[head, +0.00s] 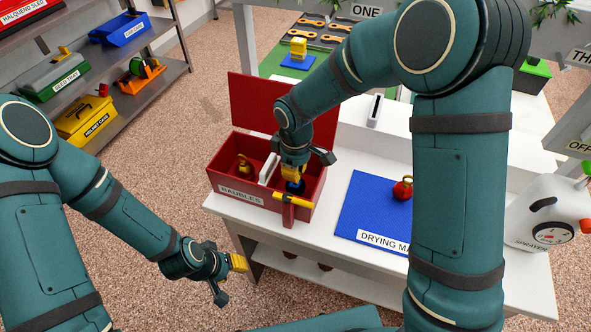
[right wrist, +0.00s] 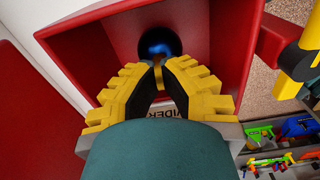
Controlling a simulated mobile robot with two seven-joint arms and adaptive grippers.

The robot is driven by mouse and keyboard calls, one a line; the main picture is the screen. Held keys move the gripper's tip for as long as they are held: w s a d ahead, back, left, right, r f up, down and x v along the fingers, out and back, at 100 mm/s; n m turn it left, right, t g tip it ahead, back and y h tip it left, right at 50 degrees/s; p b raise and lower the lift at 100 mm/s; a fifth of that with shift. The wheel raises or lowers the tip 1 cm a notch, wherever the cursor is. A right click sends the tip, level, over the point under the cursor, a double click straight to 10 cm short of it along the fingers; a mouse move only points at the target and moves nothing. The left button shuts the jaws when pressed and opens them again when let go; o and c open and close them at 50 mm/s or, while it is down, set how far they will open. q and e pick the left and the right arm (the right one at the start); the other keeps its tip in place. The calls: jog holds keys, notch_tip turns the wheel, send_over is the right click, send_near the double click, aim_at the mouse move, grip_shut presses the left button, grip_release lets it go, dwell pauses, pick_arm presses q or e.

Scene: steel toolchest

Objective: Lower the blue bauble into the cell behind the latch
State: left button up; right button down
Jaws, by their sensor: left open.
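The blue bauble (head: 294,187) is a dark, shiny ball in the right cell of the red box (head: 227,181) labelled BAUBLES, behind the latch (head: 289,212) with its yellow bar. In the right wrist view the bauble (right wrist: 158,42) is between the red walls, just beyond my fingertips. My right gripper (head: 294,174) points down into this cell; its yellow fingers (right wrist: 158,72) close together at the bauble's gold top. Whether the bauble touches the cell floor is hidden. My left gripper (head: 230,279) is open and empty, low in front of the table.
A gold bauble (head: 243,165) sits in the left cell, beside the white divider (head: 268,169). The red lid (head: 255,103) stands open behind. A red bauble (head: 402,189) lies on the blue drying mat (head: 356,207). A white sprayer (head: 548,212) stands at the right.

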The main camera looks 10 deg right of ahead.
jog(key=c, duration=1.1)
grip_release()
jog(key=shift+o, duration=0.2)
notch_tip(320, 180, up, 12)
